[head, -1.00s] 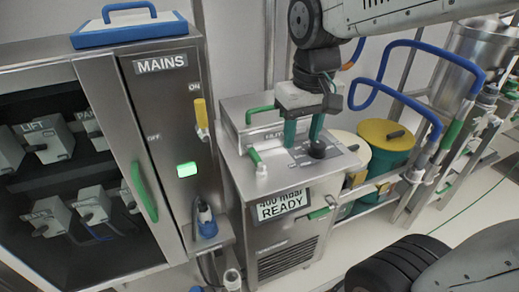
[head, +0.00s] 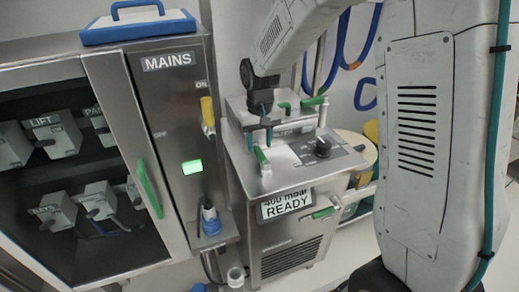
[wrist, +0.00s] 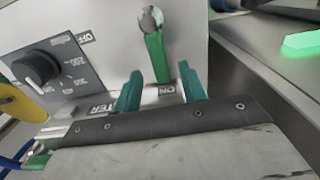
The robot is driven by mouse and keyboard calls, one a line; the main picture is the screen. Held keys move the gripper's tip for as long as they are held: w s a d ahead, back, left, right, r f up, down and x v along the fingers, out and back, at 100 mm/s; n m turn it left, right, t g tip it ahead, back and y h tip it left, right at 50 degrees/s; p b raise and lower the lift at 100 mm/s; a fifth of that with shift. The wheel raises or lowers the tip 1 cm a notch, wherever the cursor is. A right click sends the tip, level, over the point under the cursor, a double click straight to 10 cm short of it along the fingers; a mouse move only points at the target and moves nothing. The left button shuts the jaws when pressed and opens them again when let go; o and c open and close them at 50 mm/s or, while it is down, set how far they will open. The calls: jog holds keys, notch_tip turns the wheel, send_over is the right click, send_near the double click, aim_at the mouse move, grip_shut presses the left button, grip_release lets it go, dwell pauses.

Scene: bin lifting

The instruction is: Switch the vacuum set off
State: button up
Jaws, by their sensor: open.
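The vacuum set is a steel cabinet (head: 235,168) with a lit display (head: 286,203) reading "400 mbar READY". On its top are a black knob (head: 323,147) and a green lever (head: 262,157) with a pale ball end. In the wrist view the lever (wrist: 157,60) stands beyond my fingertips, roughly between them, with an "ON" label below it. An "OFF" label shows nearer the knob (wrist: 38,67). My gripper (head: 260,135) is open and empty just behind the lever; its teal fingers (wrist: 160,88) point toward it. Whether they touch it I cannot tell.
A mains cabinet (head: 167,130) with a yellow handle (head: 208,112) and green light (head: 192,167) stands close on the left. A blue-handled lid (head: 140,27) lies on top. My arm covers much of the right side.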

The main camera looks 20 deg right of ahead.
aim_at(260, 151)
jog(key=shift+f, duration=1.55)
grip_shut()
